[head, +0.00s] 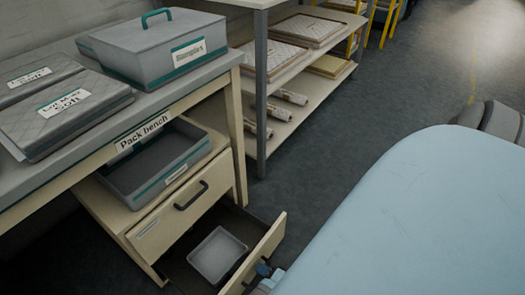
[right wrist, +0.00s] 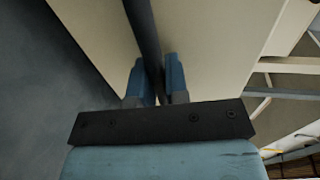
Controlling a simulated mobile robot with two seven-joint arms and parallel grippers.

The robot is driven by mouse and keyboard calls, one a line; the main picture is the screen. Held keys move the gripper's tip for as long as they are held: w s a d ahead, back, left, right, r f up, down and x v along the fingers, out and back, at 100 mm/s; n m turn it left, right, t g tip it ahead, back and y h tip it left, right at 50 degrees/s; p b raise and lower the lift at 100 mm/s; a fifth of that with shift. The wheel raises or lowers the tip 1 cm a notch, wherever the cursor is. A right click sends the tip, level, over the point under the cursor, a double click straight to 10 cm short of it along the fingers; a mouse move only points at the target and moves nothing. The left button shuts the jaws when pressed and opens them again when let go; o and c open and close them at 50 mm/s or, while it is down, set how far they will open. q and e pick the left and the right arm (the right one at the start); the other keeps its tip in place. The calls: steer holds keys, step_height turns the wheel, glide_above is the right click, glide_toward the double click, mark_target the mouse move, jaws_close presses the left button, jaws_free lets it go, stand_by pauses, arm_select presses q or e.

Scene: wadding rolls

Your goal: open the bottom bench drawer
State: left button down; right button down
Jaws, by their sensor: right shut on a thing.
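The Pack bench (head: 143,134) stands at the left with a cream drawer unit (head: 120,215) under it. The bottom drawer (head: 268,243) is pulled out, and its inside shows. A small grey tray (head: 217,256) lies in it. My right gripper (head: 263,270) is at the outer side of that drawer's front, mostly hidden by my arm. In the right wrist view, the blue fingers of my right gripper (right wrist: 159,85) are shut on the dark bar handle (right wrist: 143,35). The upper drawer (head: 160,222) is closed, with a dark handle (head: 191,196). My left gripper is not in view.
A grey open bin (head: 160,168) sits on the drawer unit. A lidded grey box (head: 150,50) and labelled grey cases (head: 65,112) lie on the bench top. A shelf (head: 290,105) with rolls stands behind. Clear floor (head: 340,140) lies right of the bench.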

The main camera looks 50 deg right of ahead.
steer(key=shift+s, duration=0.2)
steer(key=c, duration=1.1)
jaws_free()
steer(key=shift+c, duration=0.2)
